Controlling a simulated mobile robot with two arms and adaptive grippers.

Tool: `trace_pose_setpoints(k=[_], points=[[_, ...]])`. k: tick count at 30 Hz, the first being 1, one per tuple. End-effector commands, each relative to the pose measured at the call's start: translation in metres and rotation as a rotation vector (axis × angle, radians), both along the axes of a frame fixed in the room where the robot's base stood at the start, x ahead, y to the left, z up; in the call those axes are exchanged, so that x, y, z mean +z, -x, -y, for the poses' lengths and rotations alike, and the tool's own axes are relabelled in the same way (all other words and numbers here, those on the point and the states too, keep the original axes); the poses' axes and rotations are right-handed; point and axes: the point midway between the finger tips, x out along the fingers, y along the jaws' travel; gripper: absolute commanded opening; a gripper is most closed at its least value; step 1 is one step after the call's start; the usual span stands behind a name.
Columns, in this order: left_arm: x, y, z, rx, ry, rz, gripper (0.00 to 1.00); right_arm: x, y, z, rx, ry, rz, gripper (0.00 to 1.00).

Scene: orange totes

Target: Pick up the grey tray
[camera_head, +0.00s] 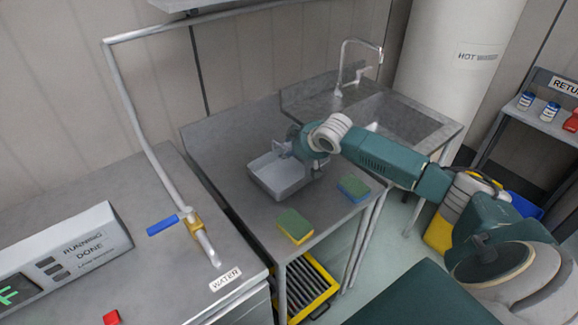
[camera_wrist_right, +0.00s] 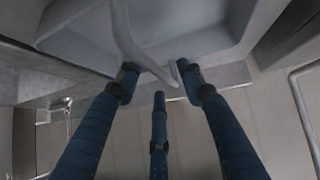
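The grey tray (camera_head: 275,181) is a shallow open box on the metal counter, left of the sink. My right gripper (camera_head: 284,150) is at the tray's far edge, reached over from the right. In the right wrist view, my right gripper (camera_wrist_right: 158,82) shows three separate dark-blue fingers with gaps between their tips. A grey curved rim, apparently the tray's (camera_wrist_right: 128,40), runs down among the fingertips. The fingers look spread; I cannot tell whether any fingertip touches the rim. My left gripper is not in view.
The sink (camera_head: 400,118) and faucet (camera_head: 362,62) are behind right. A water pipe with a blue-handled valve (camera_head: 165,224) stands left. A yellow crate (camera_head: 306,290) is below.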

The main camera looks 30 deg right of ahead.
Motion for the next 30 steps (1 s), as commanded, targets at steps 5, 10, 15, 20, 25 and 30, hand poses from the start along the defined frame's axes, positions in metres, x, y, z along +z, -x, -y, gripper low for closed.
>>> trace_pose_setpoints(k=[5,10,15,20,25,30], points=[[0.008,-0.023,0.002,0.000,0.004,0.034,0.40,-0.012,-0.014,0.001,0.000,0.000,0.001,0.38],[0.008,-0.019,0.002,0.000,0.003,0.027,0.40,-0.016,-0.017,0.001,0.001,0.002,0.001,0.38],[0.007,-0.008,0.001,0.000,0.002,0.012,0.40,-0.016,-0.017,0.001,0.000,0.001,0.001,0.30],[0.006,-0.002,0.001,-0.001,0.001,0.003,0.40,-0.016,-0.016,0.001,0.000,0.001,0.000,0.00],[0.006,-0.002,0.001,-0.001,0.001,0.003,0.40,-0.015,-0.017,0.001,0.000,0.001,0.002,0.00],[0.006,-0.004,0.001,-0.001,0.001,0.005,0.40,-0.015,-0.017,0.001,0.000,0.001,0.001,0.00]])
